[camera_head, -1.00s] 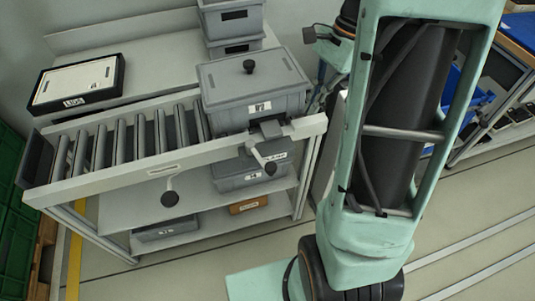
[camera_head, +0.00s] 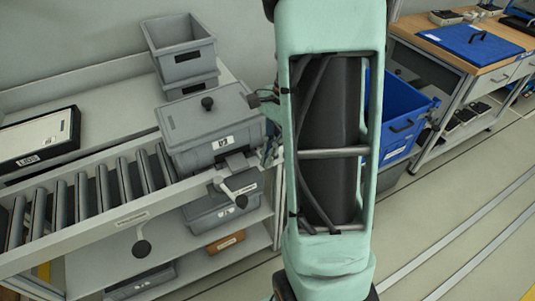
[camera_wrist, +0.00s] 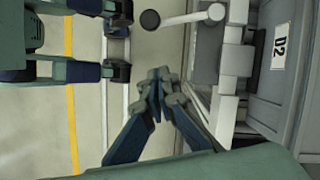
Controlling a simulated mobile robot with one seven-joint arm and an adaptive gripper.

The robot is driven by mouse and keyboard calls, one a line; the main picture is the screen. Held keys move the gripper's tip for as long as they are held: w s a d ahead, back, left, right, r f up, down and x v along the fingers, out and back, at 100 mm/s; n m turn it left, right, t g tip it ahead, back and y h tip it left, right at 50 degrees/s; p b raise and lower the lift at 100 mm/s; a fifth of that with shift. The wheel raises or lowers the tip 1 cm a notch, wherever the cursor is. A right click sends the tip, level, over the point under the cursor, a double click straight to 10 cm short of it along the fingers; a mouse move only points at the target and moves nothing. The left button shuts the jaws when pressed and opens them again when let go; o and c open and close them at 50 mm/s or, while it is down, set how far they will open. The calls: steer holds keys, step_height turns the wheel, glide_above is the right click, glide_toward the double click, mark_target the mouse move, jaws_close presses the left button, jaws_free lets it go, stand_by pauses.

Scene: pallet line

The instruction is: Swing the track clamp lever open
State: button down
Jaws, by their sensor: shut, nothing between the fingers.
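The track clamp (camera_head: 236,162) sits on the front rail beside a grey lidded tote (camera_head: 212,125). Its pale lever (camera_head: 228,190) slants down and out from the rail to a dark knob. In the wrist view the lever (camera_wrist: 185,19) lies near the top edge, its round black knob pointing left and its pivot at the clamp block (camera_wrist: 236,60). My gripper (camera_wrist: 158,78) is shut and empty, its fingertips beside the rail and apart from the lever. In the head view my gripper is mostly hidden behind my arm.
A second lever with a dark knob (camera_head: 141,248) hangs from the rail further left. A blue bin (camera_head: 402,120) and a workbench (camera_head: 440,50) stand right. Floor in front is open.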

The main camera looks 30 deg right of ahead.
steer(key=s+a+f, duration=0.2)
steer(key=a+f, duration=0.3)
steer(key=f, duration=0.1)
steer(key=shift+a, duration=0.3)
steer(key=shift+a, duration=0.1)
stand_by(0.3)
